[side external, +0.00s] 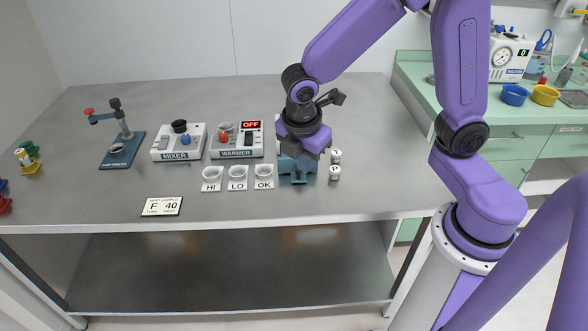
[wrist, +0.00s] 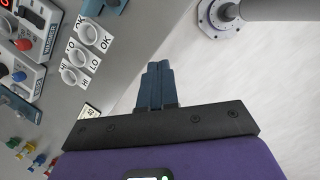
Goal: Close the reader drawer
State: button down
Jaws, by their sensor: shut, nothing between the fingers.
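The reader is mostly hidden behind my gripper in the side view. Its blue drawer (side external: 298,176) sticks out toward the table's front edge, right of the OK cup. A blue corner beside the OK cup, likely the same drawer (wrist: 108,5), shows at the top edge of the wrist view. My gripper (side external: 312,153) is above the reader and drawer in the side view; whether it touches either is unclear. In the wrist view its two blue fingers (wrist: 157,84) are together and empty, with floor behind them.
The HI, LO and OK cups (side external: 238,176) stand left of the drawer. Small vials (side external: 335,172) stand close on its right. The warmer (side external: 236,141), reading OFF, and the mixer (side external: 178,142) are further left. A sample card (side external: 162,206) lies near the front edge. The table front is otherwise clear.

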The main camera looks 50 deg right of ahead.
jog(key=w+f+n+h, duration=0.1)
jog(key=w+f+n, duration=0.2)
jog(key=w+f, duration=0.35)
jog(key=x, duration=0.3)
jog(key=w+d+x, duration=0.1)
jog(key=x, duration=0.4)
jog(key=shift+w+d, duration=0.2)
jog(key=shift+d, duration=0.15)
jog(key=shift+w+d, duration=0.2)
jog(key=shift+d, duration=0.4)
jog(key=shift+w+d, duration=0.2)
jog(key=shift+d, duration=0.35)
jog(key=shift+w+d, duration=0.25)
jog(key=shift+d, duration=0.4)
jog(key=w+d, duration=0.5)
jog(key=shift+w+d, duration=0.45)
jog(key=shift+d, duration=0.1)
